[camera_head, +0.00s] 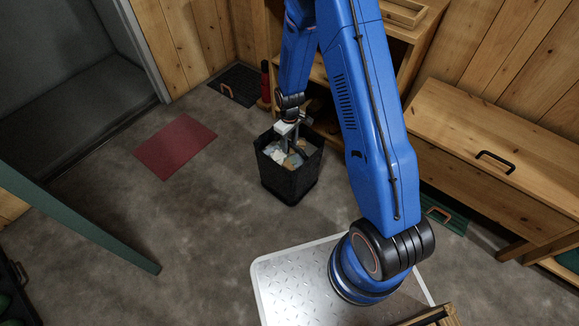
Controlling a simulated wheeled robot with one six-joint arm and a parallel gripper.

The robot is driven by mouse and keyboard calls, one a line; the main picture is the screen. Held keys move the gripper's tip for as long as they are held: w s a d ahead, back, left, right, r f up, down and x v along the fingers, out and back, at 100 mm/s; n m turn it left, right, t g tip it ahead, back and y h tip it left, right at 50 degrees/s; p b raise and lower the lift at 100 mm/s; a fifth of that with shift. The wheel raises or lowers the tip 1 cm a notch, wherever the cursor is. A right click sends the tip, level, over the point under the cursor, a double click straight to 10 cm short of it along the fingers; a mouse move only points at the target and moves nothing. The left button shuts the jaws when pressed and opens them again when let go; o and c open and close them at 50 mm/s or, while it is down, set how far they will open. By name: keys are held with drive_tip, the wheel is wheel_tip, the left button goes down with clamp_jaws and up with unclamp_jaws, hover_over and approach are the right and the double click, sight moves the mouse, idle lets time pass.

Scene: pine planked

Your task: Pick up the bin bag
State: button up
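A black, square, open-topped bin (288,184) stands on the floor near the middle of the view. It holds crumpled pale and brown scraps (293,160). I cannot tell a separate bin bag from the bin's dark walls. My gripper (296,149) points down over the bin's opening, with its fingers at or just above the scraps. The fingers are small and dark against the contents, so I cannot tell whether they are apart or closed on something.
A wooden bench (495,150) with a black handle is at the right. Wooden shelving stands behind my arm. A red mat (175,146) lies left of the bin, and a dark mat (236,84) lies behind it. A green beam (75,218) crosses the lower left. Floor between is clear.

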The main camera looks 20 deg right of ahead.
drive_tip(key=shift+s+f, duration=0.1)
drive_tip(key=shift+f, duration=2.05)
clamp_jaws()
